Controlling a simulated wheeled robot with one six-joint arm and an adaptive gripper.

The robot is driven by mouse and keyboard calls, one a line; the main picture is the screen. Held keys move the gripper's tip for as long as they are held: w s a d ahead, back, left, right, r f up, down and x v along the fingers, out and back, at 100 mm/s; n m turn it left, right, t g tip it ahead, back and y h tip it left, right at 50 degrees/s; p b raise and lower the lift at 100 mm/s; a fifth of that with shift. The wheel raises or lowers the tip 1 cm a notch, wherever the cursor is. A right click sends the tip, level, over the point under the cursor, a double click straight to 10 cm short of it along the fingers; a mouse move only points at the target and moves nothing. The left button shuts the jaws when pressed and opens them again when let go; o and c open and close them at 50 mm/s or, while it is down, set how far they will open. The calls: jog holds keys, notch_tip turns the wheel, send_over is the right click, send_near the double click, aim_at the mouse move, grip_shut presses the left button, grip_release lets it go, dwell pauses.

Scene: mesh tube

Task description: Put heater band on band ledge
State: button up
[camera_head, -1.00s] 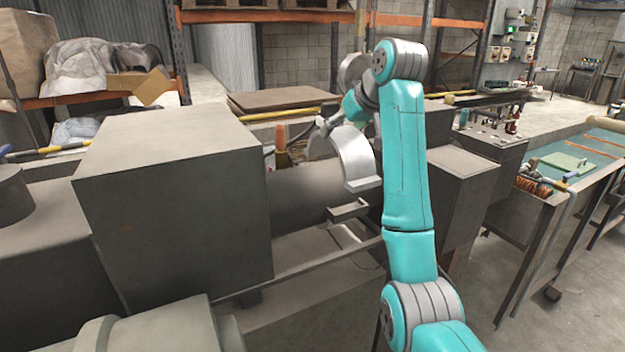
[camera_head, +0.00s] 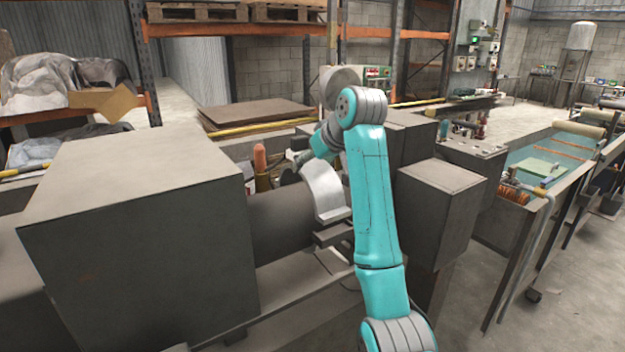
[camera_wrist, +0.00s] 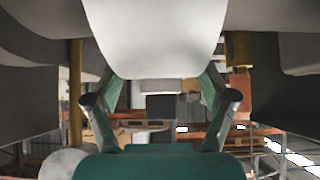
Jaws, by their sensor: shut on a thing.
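The heater band (camera_head: 322,188) is a pale silver, curved strip beside the dark barrel (camera_head: 280,222), tilted, with a flat foot at its lower end. My gripper (camera_head: 302,160) is shut on its upper part, from behind; my arm hides part of the hold. In the wrist view the band (camera_wrist: 155,40) fills the top middle, between the fingers of my gripper (camera_wrist: 160,98). A small dark ledge (camera_head: 336,235) juts out just below the band's foot. I cannot tell whether they touch, nor be sure this is the band ledge.
A big grey box housing (camera_head: 140,220) stands left of the barrel, and a smaller grey block (camera_head: 440,205) right of my arm. An orange-tipped upright part (camera_head: 260,158) stands behind the barrel. Open floor (camera_head: 455,315) lies at the lower right.

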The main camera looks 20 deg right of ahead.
aim_at(313, 176)
jog(key=shift+f, duration=1.85)
jog(key=shift+f, duration=0.15)
jog(key=o, duration=1.7)
